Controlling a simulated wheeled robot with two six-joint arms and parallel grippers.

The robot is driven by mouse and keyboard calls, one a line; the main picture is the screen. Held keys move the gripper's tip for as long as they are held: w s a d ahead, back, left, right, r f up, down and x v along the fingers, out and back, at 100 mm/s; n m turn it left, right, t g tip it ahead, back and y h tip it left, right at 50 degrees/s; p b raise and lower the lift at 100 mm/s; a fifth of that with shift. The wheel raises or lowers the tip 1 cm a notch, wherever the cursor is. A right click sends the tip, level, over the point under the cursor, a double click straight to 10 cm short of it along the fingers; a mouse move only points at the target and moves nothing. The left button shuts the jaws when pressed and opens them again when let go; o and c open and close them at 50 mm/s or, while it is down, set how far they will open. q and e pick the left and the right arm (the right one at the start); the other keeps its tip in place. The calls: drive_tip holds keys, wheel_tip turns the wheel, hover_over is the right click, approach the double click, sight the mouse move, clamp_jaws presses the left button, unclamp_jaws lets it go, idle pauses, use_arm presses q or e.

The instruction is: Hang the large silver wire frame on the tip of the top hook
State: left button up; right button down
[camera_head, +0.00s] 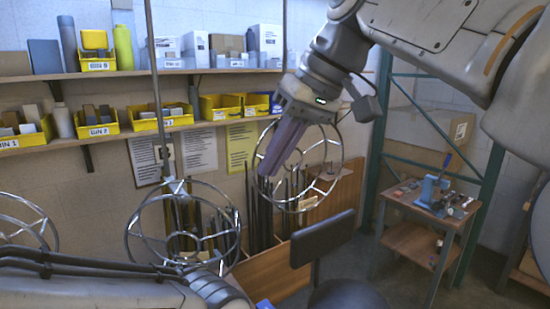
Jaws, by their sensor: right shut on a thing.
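My right gripper (268,170) comes down from the upper right and is shut on a large silver wire frame (338,172), a ring with inner spokes. The frame hangs to the right of the fingers, in the air. A second silver wire frame (130,238) is at the lower middle, at the bottom of a thin vertical rod (153,60). Part of a third wire frame (45,222) shows at the left edge. Another thin rod (284,30) comes down from the top, just left of my right arm. I cannot make out the top hook. My left gripper is out of view.
Shelves with yellow bins (97,130) and boxes (195,43) line the back wall. A wooden rack (345,195) of dark rods, a black chair (322,238) and a small wooden work table (410,240) stand behind. My left arm crosses the bottom left.

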drive_tip(key=c, duration=1)
unclamp_jaws()
drive_tip(key=p+v, duration=0.2)
drive_tip(key=v, duration=0.8)
drive_tip(key=s+a+f+g+h, duration=0.1)
drive_tip(key=s+a+f, duration=0.1)
drive_tip(key=f, duration=0.7)
drive_tip(key=s+a+f+h, duration=0.1)
drive_tip(key=a+f, duration=0.2)
drive_tip(key=f, duration=0.5)
drive_tip(key=s+d+f+n+h, duration=0.1)
drive_tip(key=s+d+f, duration=0.2)
drive_tip(key=s+f, duration=0.6)
drive_tip(key=s+d+f+h, duration=0.1)
drive_tip(key=s+d+f, duration=0.3)
drive_tip(key=f, duration=0.9)
drive_tip(key=shift+g, duration=0.3)
drive_tip(key=f+b, duration=0.9)
drive_tip(key=s+a+f+b, duration=0.1)
drive_tip(key=f+b, duration=0.3)
drive_tip(key=b, duration=0.1)
drive_tip(key=shift+f, duration=0.3)
